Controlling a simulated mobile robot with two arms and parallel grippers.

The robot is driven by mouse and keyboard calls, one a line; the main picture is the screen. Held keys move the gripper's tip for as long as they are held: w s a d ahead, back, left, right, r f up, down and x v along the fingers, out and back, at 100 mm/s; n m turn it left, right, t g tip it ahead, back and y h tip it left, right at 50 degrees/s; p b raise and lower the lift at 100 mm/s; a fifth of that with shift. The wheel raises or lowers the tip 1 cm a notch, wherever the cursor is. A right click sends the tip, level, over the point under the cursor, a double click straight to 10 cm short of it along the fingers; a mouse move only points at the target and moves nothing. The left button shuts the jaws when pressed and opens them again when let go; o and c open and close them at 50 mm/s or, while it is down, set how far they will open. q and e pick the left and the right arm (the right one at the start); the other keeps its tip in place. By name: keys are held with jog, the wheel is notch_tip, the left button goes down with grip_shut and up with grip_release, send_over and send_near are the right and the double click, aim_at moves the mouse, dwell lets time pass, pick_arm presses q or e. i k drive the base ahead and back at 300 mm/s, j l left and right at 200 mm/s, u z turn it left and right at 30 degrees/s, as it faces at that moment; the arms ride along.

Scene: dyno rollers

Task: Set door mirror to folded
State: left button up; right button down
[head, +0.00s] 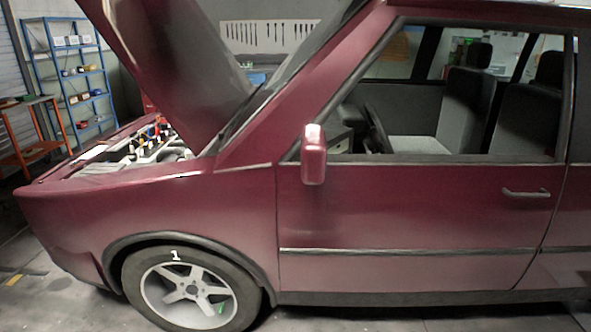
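The door mirror (313,155) is a small upright dark red housing at the front lower corner of the door's window opening. I see the outer side of its housing; its glass is hidden. From this angle I cannot tell for sure whether it stands out or is folded. It sits on the dark red front door (400,210), which is shut. Neither of my grippers shows in the head view, and nothing touches the mirror.
The car's hood (175,60) is raised over the engine bay (150,145). A front wheel (190,292) stands at lower left. A blue shelf (75,80) and an orange trolley (30,135) stand at the far left. The air beside the door looks clear.

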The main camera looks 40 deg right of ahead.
aim_at(313, 147)
jog(key=i+j+z, duration=0.25)
jog(key=i, duration=0.15)
jog(key=i+j+z, duration=0.25)
jog(key=i+j, duration=0.05)
jog(key=i, duration=0.1)
